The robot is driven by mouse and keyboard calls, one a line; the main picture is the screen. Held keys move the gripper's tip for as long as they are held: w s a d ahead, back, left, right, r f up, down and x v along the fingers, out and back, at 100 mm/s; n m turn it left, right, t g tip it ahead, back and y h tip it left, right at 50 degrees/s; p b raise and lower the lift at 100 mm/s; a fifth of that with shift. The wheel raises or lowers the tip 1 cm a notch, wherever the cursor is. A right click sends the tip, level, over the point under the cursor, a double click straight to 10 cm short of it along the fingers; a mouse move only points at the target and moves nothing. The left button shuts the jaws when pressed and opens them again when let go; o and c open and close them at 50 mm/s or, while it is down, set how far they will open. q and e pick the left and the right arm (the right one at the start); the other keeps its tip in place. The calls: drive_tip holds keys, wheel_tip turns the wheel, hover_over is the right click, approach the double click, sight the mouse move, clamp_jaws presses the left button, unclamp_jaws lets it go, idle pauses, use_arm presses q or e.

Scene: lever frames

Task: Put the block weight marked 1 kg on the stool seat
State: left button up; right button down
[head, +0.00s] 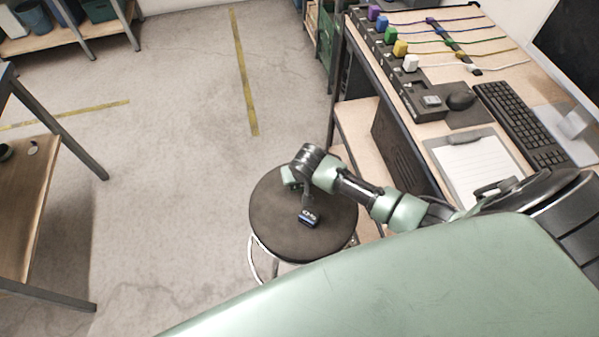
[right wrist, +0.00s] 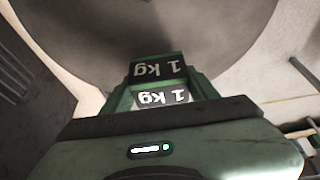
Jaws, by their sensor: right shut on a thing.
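The block weight marked 1 kg (right wrist: 158,68) is dark, with white "1 kg" labels on two faces. It sits between the green fingers of my right gripper (right wrist: 160,88), which is shut on it. The stool seat (head: 270,230) is round and dark grey, and it fills the upper part of the right wrist view (right wrist: 160,25). In the head view my right gripper (head: 308,214) is over the seat, inside its rim. I cannot tell whether the block touches the seat. My left gripper is not in view.
A workbench (head: 505,70) with a keyboard (head: 520,122), a clipboard (head: 475,170) and coloured blocks with cables stands at the right. A wooden table (head: 25,200) is at the left. The floor (head: 180,130) between is clear. My green body covers the lower right.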

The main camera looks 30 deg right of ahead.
drive_tip(key=shift+w+f, duration=0.15)
drive_tip(key=shift+f, duration=1.2)
drive_tip(key=shift+f, duration=0.15)
drive_tip(key=shift+c, duration=2.1)
unclamp_jaws()
drive_tip(key=shift+s+f, duration=0.1)
drive_tip(key=shift+s, duration=0.1)
drive_tip(key=shift+r, duration=0.35)
drive_tip(key=v, duration=1.1)
drive_tip(key=shift+r, duration=0.35)
drive_tip(key=shift+s+f, duration=0.1)
drive_tip(key=shift+s, duration=0.15)
